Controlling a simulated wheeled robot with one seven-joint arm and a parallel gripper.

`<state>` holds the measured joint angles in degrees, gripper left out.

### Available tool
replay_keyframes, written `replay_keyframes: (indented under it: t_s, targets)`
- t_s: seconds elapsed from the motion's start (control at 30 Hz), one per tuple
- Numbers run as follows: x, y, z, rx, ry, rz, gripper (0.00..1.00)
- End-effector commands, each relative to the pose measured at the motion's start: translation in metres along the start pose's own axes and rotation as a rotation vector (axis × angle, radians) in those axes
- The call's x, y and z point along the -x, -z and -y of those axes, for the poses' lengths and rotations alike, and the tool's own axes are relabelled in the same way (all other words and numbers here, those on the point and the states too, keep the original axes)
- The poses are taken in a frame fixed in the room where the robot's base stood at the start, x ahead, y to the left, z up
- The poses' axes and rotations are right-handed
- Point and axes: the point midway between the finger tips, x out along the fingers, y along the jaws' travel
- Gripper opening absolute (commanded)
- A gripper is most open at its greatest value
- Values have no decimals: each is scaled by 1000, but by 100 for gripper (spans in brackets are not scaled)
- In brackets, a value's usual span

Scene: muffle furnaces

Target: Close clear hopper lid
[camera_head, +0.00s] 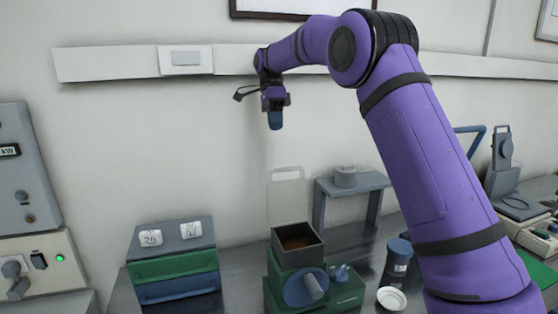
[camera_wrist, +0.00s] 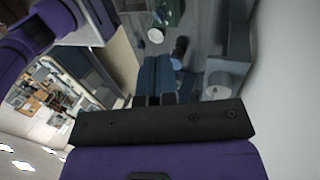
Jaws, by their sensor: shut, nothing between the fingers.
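The clear hopper lid (camera_head: 287,192) stands open and upright at the back edge of the hopper in the head view. The hopper (camera_head: 298,258) is a dark grey square box with brown material inside, set on a green machine (camera_head: 345,292) with a blue round front part. My gripper (camera_head: 276,126) points down, well above the lid and slightly to its left in the picture, touching nothing. Its blue fingers are together and empty; they also show in the wrist view (camera_wrist: 157,72). I cannot make out the lid in the wrist view.
A grey stand (camera_head: 352,187) bears a small round grey piece to the right of the lid. A dark blue jar (camera_head: 398,256) and a white dish (camera_head: 391,299) are right of the machine. A green and blue drawer box (camera_head: 172,266) stands left. The wall is close behind.

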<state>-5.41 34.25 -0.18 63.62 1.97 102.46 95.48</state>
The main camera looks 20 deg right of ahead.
Motion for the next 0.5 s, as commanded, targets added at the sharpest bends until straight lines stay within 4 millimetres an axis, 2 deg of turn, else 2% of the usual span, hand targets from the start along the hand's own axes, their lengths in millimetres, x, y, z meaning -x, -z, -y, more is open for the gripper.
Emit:
replay_keyframes:
  t_s: [0.5]
  targets:
    - [-90,0,-1,2,-2,0,0]
